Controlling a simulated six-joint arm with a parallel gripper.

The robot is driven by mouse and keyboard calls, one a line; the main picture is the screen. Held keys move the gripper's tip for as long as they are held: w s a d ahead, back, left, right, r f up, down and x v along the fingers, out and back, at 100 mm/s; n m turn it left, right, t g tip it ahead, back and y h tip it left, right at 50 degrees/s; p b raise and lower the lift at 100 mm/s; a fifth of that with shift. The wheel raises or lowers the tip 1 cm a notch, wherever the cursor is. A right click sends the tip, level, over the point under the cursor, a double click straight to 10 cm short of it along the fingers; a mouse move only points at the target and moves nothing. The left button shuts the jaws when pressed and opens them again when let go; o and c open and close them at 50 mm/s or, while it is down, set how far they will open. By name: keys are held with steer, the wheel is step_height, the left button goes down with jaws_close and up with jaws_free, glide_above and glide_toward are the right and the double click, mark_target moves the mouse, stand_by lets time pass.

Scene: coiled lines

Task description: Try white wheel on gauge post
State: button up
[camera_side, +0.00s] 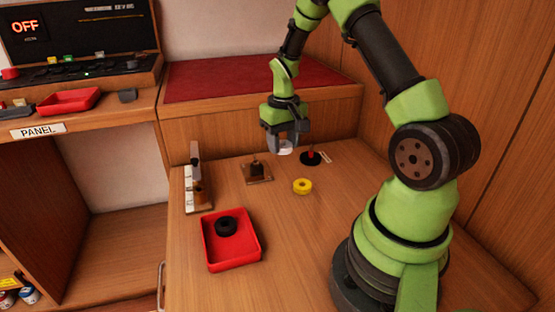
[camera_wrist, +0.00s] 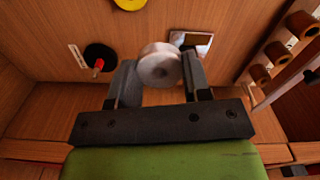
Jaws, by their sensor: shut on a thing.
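The white wheel (camera_side: 285,149) is between the fingers of my gripper (camera_side: 284,138), held above the wooden worktop. A red-tipped post on a round black base (camera_side: 311,156) stands just right of the wheel in the side view; the red-tipped post (camera_wrist: 98,62) is at left in the wrist view. A dark post on a square plate (camera_side: 257,172) stands to the left. I cannot tell which is the gauge post.
A yellow wheel (camera_side: 302,186) lies on the worktop. A red tray (camera_side: 249,261) holds a black wheel (camera_side: 226,226). A rack with brown cylinders (camera_side: 198,192) stands at left. A raised ledge with a red top (camera_side: 250,80) bounds the back. The front middle is clear.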

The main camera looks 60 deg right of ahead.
steer(key=d+m, duration=0.1)
steer(key=d, duration=0.3)
steer(key=s+d+m, duration=0.1)
steer(key=d, duration=0.4)
steer(key=s+d+m, duration=0.1)
steer(key=d+m, duration=0.1)
steer(key=d, duration=0.2)
steer(key=shift+d+r, duration=0.15)
steer(key=shift+d, duration=0.05)
steer(key=shift+s+d, duration=0.1)
steer(key=shift+f, duration=2.25)
steer(key=shift+f, duration=0.25)
steer(key=shift+f, duration=1.1)
steer(key=o, duration=1)
steer(key=shift+r, duration=3.05)
